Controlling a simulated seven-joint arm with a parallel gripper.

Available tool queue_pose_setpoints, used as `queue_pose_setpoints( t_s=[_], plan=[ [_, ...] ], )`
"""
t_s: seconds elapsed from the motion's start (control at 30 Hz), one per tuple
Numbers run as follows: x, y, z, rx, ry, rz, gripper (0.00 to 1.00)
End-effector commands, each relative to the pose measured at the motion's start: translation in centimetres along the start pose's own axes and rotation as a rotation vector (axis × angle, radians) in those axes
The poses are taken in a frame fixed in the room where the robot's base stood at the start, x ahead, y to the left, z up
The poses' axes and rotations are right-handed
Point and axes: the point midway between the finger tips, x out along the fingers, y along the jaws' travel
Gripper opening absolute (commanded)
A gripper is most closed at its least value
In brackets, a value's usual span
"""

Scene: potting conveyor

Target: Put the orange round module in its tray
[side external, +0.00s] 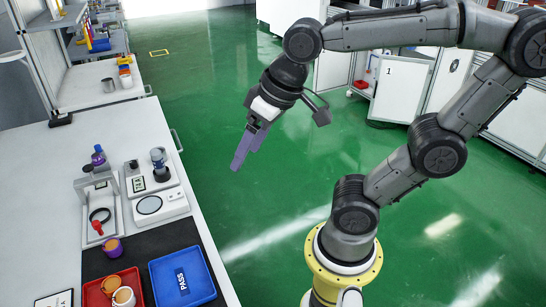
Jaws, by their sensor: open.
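My gripper (243,152) hangs over the green floor to the right of the bench, with nothing between its purple fingers. Several small round pieces with orange tops show at the bench's near end. One with a purple side (112,246) stands on the dark mat behind the red tray. A white one with an orange top (123,297) and another orange-topped piece (110,285) are in the red tray (136,281). I cannot tell which of these is the orange round module. A blue tray (181,276) marked PASS lies to the right of the red tray and looks empty.
A test device with a red ring (100,215) and a scale (160,205) stand behind the trays. A clear-topped piece (158,158) and a purple piece (98,157) stand farther back. The white bench (40,190) has free room at left.

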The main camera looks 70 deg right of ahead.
Motion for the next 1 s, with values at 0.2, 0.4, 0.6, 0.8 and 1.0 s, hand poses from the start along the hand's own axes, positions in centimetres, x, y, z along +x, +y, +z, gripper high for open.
queue_pose_setpoints(
  t_s=[0.2,0.4,0.6,0.8,1.0],
  plan=[
    [0.2,2.0,4.1,-0.112,0.067,0.022,0.77],
    [0.3,2.2,4.7,-0.134,0.074,0.027,0.77],
    [0.3,2.2,4.7,-0.133,0.073,0.026,0.77],
    [0.3,2.2,4.6,-0.133,0.073,0.026,0.77],
    [0.3,2.2,4.6,-0.133,0.073,0.026,0.77]
  ],
)
